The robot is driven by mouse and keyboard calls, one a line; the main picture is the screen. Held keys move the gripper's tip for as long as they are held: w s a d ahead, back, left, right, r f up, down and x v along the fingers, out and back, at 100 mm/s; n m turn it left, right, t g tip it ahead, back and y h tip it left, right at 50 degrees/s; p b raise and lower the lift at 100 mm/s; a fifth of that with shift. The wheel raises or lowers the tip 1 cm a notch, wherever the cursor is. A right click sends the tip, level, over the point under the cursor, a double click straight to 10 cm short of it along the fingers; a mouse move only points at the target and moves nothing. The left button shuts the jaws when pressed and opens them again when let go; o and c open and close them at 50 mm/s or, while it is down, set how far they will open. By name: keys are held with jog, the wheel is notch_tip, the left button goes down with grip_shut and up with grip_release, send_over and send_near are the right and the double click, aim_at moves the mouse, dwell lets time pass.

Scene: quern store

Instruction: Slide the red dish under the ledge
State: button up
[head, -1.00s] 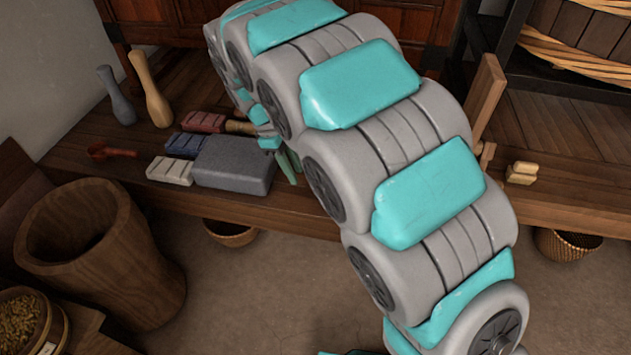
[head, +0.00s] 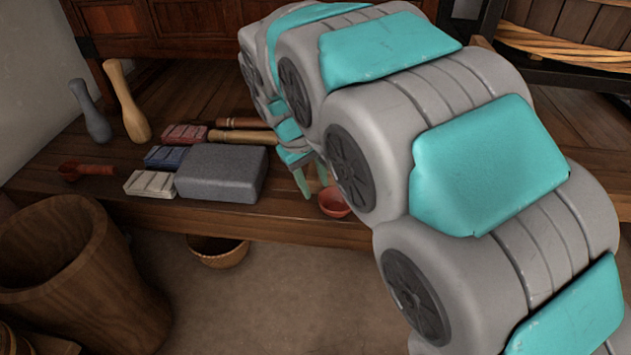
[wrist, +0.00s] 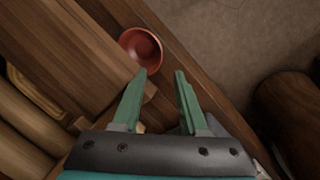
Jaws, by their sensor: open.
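The red dish (head: 334,203) sits near the front edge of the wooden bench, partly hidden by my arm in the head view. In the wrist view the small round dish (wrist: 140,47) lies just past my fingertips, ahead and slightly left. My gripper (head: 314,185) is low over the bench, left of the dish. In the wrist view my gripper (wrist: 164,76) has its two green fingers apart with nothing between them. A broad wooden board (wrist: 75,50) borders the dish on the left and may be the ledge; I cannot tell for sure. My arm hides that area in the head view.
Left on the bench (head: 290,225) are a grey block (head: 222,172), several coloured bars (head: 152,184), wooden rollers (head: 243,137), a red scoop (head: 87,170) and two pestle-like pieces (head: 127,102). A wooden tub (head: 80,280) and a basket (head: 217,250) are lower down.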

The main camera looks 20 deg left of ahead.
aim_at(322, 205)
jog(key=x, duration=0.7)
jog(key=shift+w+f+b, duration=0.1)
jog(key=shift+f+b, duration=0.2)
grip_shut()
dwell(0.4)
